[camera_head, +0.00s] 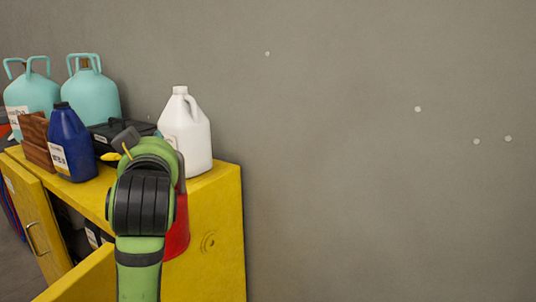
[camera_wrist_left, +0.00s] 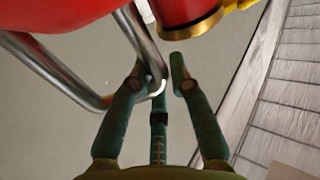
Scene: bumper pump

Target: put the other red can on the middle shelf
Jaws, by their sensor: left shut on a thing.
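A red can (camera_head: 180,235) is partly hidden behind my green left arm, in front of the yellow cabinet's right side. In the left wrist view the red can (camera_wrist_left: 188,12) fills parts of the top edge, with a gold rim and a silver metal handle (camera_wrist_left: 150,62). My left gripper (camera_wrist_left: 160,73) is shut on the handle. In the head view its fingertips are hidden behind my arm. The yellow cabinet (camera_head: 215,215) has its doors open; its inside is dark and mostly hidden, so the middle shelf cannot be made out. My right gripper is in neither view.
The left door (camera_head: 35,225) and a second yellow door (camera_head: 85,280) stick out in front. On the cabinet top stand teal cylinders (camera_head: 92,97), a blue bottle (camera_head: 70,140), a black case (camera_head: 105,132) and a white jug (camera_head: 185,135). Right of the cabinet is bare wall.

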